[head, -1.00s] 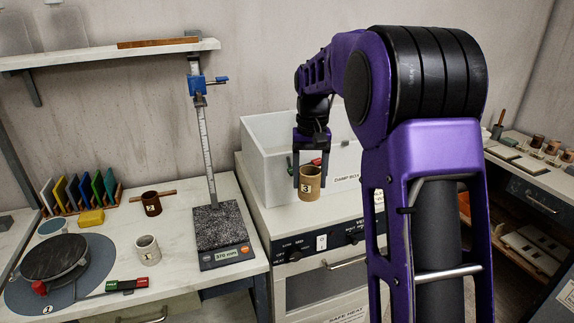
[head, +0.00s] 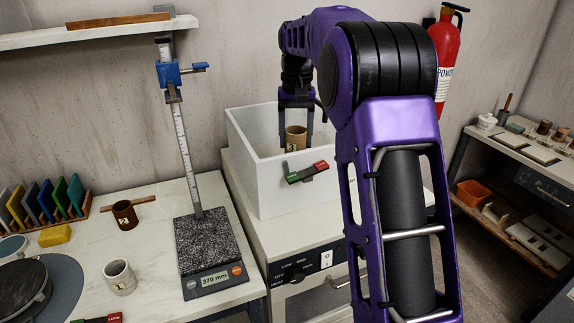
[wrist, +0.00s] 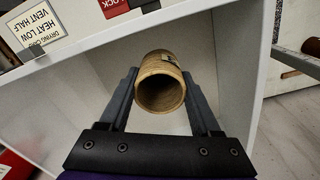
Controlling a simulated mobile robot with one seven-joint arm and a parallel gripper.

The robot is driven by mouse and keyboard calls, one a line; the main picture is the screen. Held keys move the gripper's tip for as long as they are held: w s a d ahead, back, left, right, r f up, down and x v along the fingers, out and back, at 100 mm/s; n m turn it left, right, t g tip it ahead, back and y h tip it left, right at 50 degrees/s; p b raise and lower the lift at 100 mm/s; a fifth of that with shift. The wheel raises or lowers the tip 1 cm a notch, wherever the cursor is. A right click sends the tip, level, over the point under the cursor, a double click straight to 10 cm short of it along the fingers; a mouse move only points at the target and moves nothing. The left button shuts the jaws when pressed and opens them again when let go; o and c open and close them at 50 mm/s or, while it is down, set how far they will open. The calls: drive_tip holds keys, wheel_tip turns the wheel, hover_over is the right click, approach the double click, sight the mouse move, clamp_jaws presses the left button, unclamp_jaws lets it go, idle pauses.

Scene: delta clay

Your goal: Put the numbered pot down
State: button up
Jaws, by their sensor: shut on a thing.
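The tan numbered pot (head: 296,138) is held between the two fingers of my gripper (head: 297,122). Its number tag shows low on its front, at the front rim of the white box. In the wrist view the pot (wrist: 161,83) sits between the fingers with its round open end towards the camera. The white damp box (head: 245,160) surrounds it; its walls also show in the wrist view (wrist: 235,65). The pot is over or inside the box opening. I cannot tell whether it touches the box floor.
A red and green slider tag (head: 305,172) is on the box's front. A height gauge (head: 207,250) stands on the left bench with a brown pot (head: 125,213) and a pale pot (head: 120,277). A fire extinguisher (head: 447,55) hangs behind my arm.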

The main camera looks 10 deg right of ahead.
wheel_tip(320, 180, down, 8)
drive_tip(key=shift+f+b, duration=0.1)
drive_tip(key=shift+b, duration=0.35)
drive_tip(key=o, duration=1.4)
drive_tip(key=shift+f, duration=0.1)
wheel_tip(320, 180, up, 12)
drive_tip(key=shift+r+p, duration=0.15)
drive_tip(key=shift+p, duration=0.8)
